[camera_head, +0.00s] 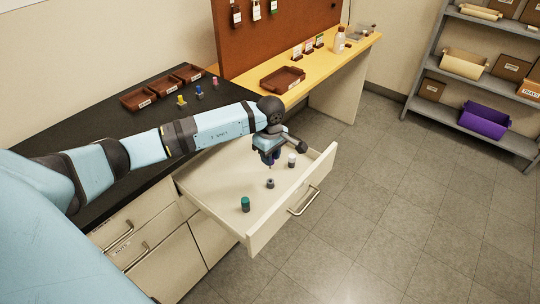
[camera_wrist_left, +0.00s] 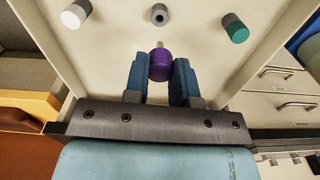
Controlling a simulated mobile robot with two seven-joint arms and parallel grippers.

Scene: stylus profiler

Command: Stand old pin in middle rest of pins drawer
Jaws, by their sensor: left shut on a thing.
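My left gripper (camera_head: 270,162) is shut on a purple-capped pin (camera_wrist_left: 160,66), held between its two blue fingers above the open pins drawer (camera_head: 213,183). A thin pale tip of the pin sticks out past the cap. The middle rest (camera_head: 270,183), a small grey ring with a dark hole, is empty; in the left wrist view (camera_wrist_left: 160,14) it lies just beyond the pin, apart from it. A white-capped pin (camera_head: 292,160) and a green-capped pin (camera_head: 245,203) stand in the drawer on either side of the middle rest. My right gripper is not in view.
The drawer front with its handle (camera_head: 303,201) bounds the drawer. A wooden bench (camera_head: 320,66) holds another tray. The floor to the right is clear.

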